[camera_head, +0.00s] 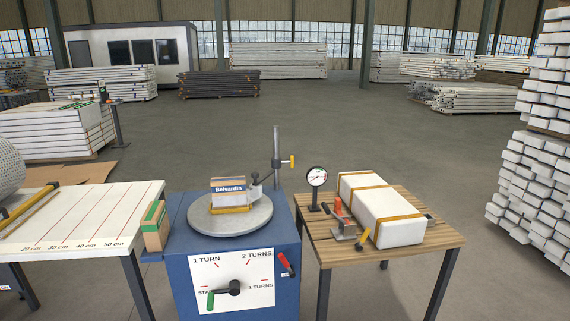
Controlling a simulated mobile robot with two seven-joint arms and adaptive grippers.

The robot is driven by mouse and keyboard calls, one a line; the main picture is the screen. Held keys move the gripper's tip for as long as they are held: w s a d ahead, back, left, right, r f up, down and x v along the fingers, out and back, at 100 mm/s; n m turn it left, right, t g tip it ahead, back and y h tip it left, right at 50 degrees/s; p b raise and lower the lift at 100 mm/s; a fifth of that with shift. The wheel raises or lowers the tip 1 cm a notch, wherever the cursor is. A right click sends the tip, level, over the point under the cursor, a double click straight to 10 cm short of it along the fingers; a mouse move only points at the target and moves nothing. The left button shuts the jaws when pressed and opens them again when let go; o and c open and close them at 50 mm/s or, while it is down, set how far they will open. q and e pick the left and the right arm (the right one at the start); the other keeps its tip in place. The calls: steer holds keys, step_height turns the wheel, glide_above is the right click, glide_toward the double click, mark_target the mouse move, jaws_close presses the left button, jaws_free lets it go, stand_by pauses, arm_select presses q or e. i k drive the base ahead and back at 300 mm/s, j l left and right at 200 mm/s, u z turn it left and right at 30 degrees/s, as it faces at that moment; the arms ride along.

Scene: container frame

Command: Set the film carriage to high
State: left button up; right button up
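A grey upright mast (276,142) stands at the back right of the blue wrapping machine (183,270). A dark carriage (277,164) with a yellow-orange handle (291,161) sits around the mast, roughly midway up its visible length. A dark arm with a ball joint (255,178) reaches from it toward the turntable. No high or low marks are readable on the mast. A box labelled Belvardin (229,188) stands on the round grey turntable (204,221). The front dial's green-handled crank (211,300) points to the START side. Neither gripper is in view.
A wooden table (440,237) at right holds a strapped white package (381,212), a gauge (317,177) and a strapping tool (342,223). A marked measuring table (72,225) stands at left. A red handle (287,262) is on the machine's right front.

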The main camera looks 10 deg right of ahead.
mark_target(276, 163)
steer(key=l+u, duration=0.2)
steer(key=u, duration=0.15)
steer(key=i+l+u, duration=0.1)
steer(key=u, duration=0.3)
steer(key=l+u, duration=0.55)
steer(key=l, duration=0.25)
steer(key=k+l+u, duration=0.2)
steer(key=l, duration=0.7)
steer(key=k+l+u, duration=0.15)
steer(key=l, duration=0.3)
